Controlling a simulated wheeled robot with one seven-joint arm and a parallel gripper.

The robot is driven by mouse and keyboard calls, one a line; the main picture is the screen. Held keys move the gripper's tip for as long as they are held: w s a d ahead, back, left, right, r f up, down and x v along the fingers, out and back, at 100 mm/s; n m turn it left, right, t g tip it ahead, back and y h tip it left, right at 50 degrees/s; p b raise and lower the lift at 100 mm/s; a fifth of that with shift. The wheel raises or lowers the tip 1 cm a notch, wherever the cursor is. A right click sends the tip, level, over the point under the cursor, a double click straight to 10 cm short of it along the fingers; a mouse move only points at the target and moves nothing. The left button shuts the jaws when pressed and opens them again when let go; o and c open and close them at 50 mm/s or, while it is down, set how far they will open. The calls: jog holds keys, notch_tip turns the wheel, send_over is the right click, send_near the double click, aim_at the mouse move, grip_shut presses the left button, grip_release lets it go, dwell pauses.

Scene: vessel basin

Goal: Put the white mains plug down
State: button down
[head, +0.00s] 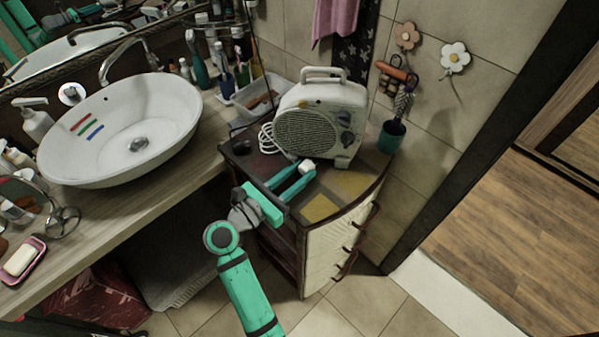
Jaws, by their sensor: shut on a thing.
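The white mains plug (307,166) is a small white block at the tips of my gripper (304,170). My teal gripper reaches in from the front left over the dark cabinet top and is shut on the plug, its two fingers on either side of it. The plug is in front of the white fan heater (318,125). I cannot tell whether the plug touches the cabinet top (342,184) or is held just above it. The fingers hide part of the plug.
A coiled white cable (267,139) lies left of the heater. A white tray (252,97) with items is behind left, and the basin (122,130) is at left. The front right of the cabinet top is bare.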

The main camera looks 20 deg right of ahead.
jog(key=shift+f, duration=0.1)
jog(key=c, duration=1.7)
grip_release()
jog(key=shift+w, duration=0.1)
jog(key=shift+a, duration=0.1)
